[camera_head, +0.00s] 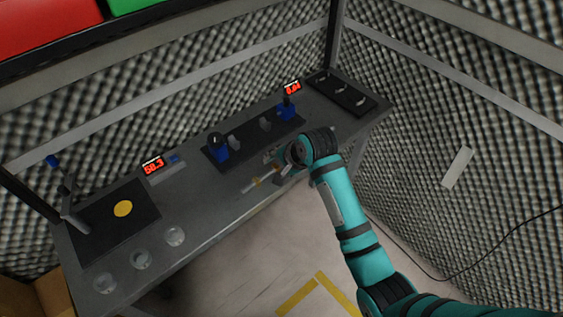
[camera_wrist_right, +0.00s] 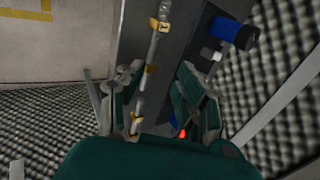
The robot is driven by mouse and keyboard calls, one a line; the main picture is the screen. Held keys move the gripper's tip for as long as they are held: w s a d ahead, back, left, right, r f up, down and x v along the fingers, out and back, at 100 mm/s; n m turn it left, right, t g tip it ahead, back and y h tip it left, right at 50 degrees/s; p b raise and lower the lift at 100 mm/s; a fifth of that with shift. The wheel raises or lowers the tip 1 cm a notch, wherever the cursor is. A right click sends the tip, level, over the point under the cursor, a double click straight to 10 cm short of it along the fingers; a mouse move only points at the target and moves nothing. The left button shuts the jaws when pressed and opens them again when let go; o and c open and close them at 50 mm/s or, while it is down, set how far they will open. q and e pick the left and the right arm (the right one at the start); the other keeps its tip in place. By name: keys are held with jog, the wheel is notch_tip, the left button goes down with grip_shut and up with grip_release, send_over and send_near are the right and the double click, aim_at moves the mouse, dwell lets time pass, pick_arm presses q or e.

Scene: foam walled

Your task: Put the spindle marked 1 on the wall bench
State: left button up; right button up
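A thin grey spindle with gold bands (camera_head: 258,182) is at the front edge of the wall bench (camera_head: 215,205). In the wrist view the spindle (camera_wrist_right: 150,72) runs lengthwise between the fingers, nearer the left one. My right gripper (camera_head: 280,172) is over the bench's front edge at the spindle's right end. Its fingers (camera_wrist_right: 158,95) are apart, with a visible gap between the right finger and the spindle. I cannot tell whether the spindle rests on the bench. My left gripper is out of view.
On the bench stand a dark fixture with blue end blocks (camera_head: 218,148), red displays (camera_head: 152,166), a black tray (camera_head: 343,95), a dark mat with a yellow disc (camera_head: 123,208) and clear round dishes (camera_head: 174,236). Foam walls close in behind and at right. Open floor lies in front.

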jog(key=shift+v, duration=1.25)
jog(key=s+d+f+n+h, duration=0.1)
jog(key=s+d+f+n, duration=0.3)
jog(key=f, duration=0.6)
jog(key=s+d+f+n+h, duration=0.1)
jog(key=s+d+f+n, duration=0.15)
jog(key=s+f, duration=0.6)
jog(key=s+d+f+n, duration=0.2)
jog(key=d+f+n, duration=0.15)
jog(key=f, duration=0.95)
jog(key=s+d+f+n+g, duration=0.1)
jog(key=s+d+f, duration=0.2)
jog(key=s, duration=0.8)
jog(key=s+d+f+n+g+h, duration=0.1)
jog(key=s+d+f+g, duration=0.1)
jog(key=s+f, duration=0.5)
jog(key=s+d+f+n+g+h, duration=0.1)
jog(key=s+d+f, duration=0.3)
jog(key=s, duration=1.1)
notch_tip(320, 180, down, 2)
jog(key=shift+f+g, duration=0.15)
jog(key=shift+g, duration=0.15)
